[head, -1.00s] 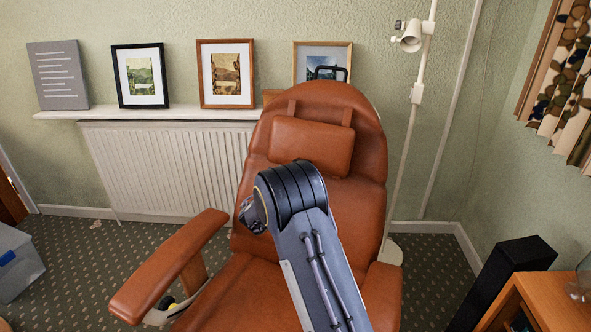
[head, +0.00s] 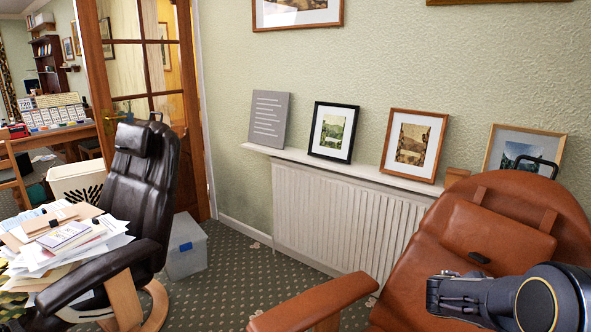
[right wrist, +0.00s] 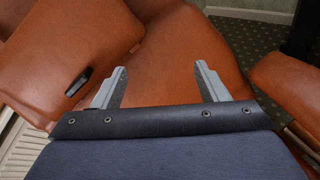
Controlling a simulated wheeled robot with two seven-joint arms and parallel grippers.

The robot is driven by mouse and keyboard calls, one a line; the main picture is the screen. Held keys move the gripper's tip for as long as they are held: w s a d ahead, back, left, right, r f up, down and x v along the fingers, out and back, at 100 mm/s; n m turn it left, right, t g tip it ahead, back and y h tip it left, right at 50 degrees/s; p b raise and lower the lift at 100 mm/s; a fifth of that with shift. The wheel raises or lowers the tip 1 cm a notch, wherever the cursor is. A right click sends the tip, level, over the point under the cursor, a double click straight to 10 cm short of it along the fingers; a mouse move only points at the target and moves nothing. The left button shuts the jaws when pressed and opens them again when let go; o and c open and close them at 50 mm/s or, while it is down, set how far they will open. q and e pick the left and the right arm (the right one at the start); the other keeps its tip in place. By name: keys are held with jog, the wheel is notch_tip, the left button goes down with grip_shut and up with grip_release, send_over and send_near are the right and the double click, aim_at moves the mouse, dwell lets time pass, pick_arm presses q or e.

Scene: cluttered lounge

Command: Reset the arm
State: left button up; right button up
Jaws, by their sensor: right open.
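My right gripper (head: 440,294) is in the lower right of the head view, in front of the brown leather recliner (head: 455,240). The right wrist view shows its two fingers (right wrist: 161,70) spread apart with nothing between them, over the recliner's leather. A small black object (head: 480,257) lies on the recliner's upholstery and also shows left of the fingers in the right wrist view (right wrist: 78,82). My left gripper is in neither view.
The recliner's armrest (head: 320,302) is at the bottom. A radiator (head: 325,210) sits under a shelf with framed pictures (head: 413,146). A black chair (head: 145,195), paper piles (head: 70,240) and a plastic box (head: 186,250) stand left. Patterned carpet (head: 235,275) is open between.

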jog(key=s+a+m+g+y, duration=0.25)
jog(key=s+m+y, duration=0.2)
jog(key=s, duration=0.35)
jog(key=s+a+r+m+t+y, duration=0.1)
jog(key=s+a+m+t+y, duration=0.35)
jog(key=s+a, duration=0.75)
jog(key=s+a+r+m+t+y, duration=0.1)
jog(key=s+a+m+y, duration=0.65)
jog(key=a, duration=0.75)
notch_tip(320, 180, up, 12)
jog(key=p, duration=1.3)
jog(key=shift+w+r+g, duration=0.15)
jog(key=shift+g, duration=0.15)
jog(key=shift+d+m, duration=0.1)
jog(key=shift+m, duration=0.15)
